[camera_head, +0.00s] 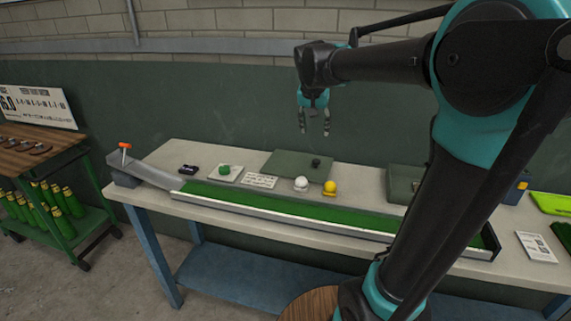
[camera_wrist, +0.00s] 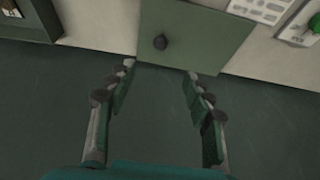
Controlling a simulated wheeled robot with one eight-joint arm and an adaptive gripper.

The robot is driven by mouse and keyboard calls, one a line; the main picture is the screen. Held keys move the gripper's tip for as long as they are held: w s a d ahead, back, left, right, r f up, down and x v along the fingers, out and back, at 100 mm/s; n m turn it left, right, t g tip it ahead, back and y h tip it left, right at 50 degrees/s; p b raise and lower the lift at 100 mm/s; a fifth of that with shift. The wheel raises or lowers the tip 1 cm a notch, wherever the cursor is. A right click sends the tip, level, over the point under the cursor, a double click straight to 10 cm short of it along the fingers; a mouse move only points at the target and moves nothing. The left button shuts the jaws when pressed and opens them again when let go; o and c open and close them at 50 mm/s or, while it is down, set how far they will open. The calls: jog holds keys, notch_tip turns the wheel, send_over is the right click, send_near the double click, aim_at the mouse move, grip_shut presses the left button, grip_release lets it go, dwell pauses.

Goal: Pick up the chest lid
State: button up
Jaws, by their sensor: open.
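The chest lid (camera_head: 288,164) is a flat grey-green plate lying on the workbench, with a small dark knob (camera_head: 316,162) on top. In the wrist view the lid (camera_wrist: 205,40) is at the top centre, its knob (camera_wrist: 160,42) just beyond the fingertips. My gripper (camera_head: 313,131) hangs pointing down above the lid, apart from it. Its two fingers are spread and empty in the wrist view (camera_wrist: 160,70). A green box (camera_head: 401,183), seemingly the chest, stands on the bench to the right, partly hidden by my arm.
In front of the lid are a white ball (camera_head: 301,184), a yellow ball (camera_head: 330,187) and a long green turf channel (camera_head: 290,209). A printed card (camera_head: 261,181) and a green item on a white plate (camera_head: 225,171) lie left. A dark green wall (camera_head: 200,110) rises behind.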

aim_at(316, 161)
jog(key=x, duration=1.7)
jog(key=shift+w+f, duration=0.15)
jog(key=shift+w, duration=0.05)
grip_shut()
